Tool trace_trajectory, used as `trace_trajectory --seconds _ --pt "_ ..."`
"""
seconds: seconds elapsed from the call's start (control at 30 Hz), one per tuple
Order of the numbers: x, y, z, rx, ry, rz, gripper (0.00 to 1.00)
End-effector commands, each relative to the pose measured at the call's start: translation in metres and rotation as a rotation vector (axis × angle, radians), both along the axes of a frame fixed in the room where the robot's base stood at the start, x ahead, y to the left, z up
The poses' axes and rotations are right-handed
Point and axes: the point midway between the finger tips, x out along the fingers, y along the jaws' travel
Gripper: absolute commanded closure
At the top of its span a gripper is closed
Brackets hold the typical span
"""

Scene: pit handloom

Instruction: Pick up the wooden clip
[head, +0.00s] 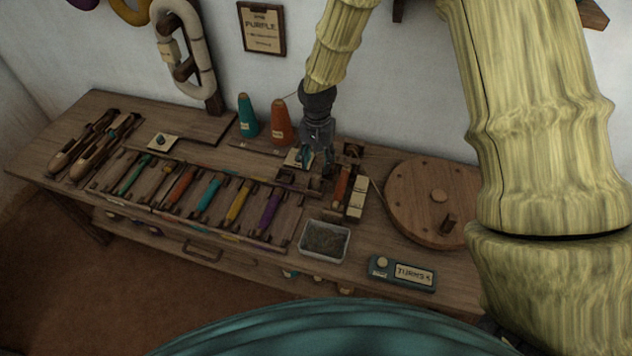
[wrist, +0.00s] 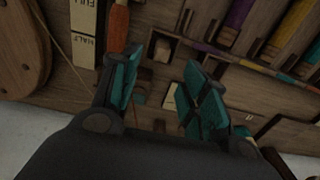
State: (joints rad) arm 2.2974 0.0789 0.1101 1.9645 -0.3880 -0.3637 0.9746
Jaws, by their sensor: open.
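My gripper (head: 318,166) is open over the back right part of the wooden workbench, among small wooden fittings. In the wrist view my gripper (wrist: 160,62) has its two teal-padded fingers apart, and I see nothing held. A pale card (wrist: 170,103) lies partly hidden behind the right finger.
An orange bobbin (head: 341,184) and a pale marked strip (head: 357,196) are right of my gripper, near a round wooden disc (head: 415,200). Teal (head: 248,117) and orange (head: 280,122) cones stand behind. A rack of coloured bobbins (head: 208,195) lies left; a grey tray (head: 324,241) is in front.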

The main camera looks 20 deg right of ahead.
Motion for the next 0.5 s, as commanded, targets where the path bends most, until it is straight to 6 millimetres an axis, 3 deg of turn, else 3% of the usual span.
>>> trace_trajectory --seconds 0.5 --pt "-0.003 0.002 -0.034 0.0 0.002 0.002 0.55"
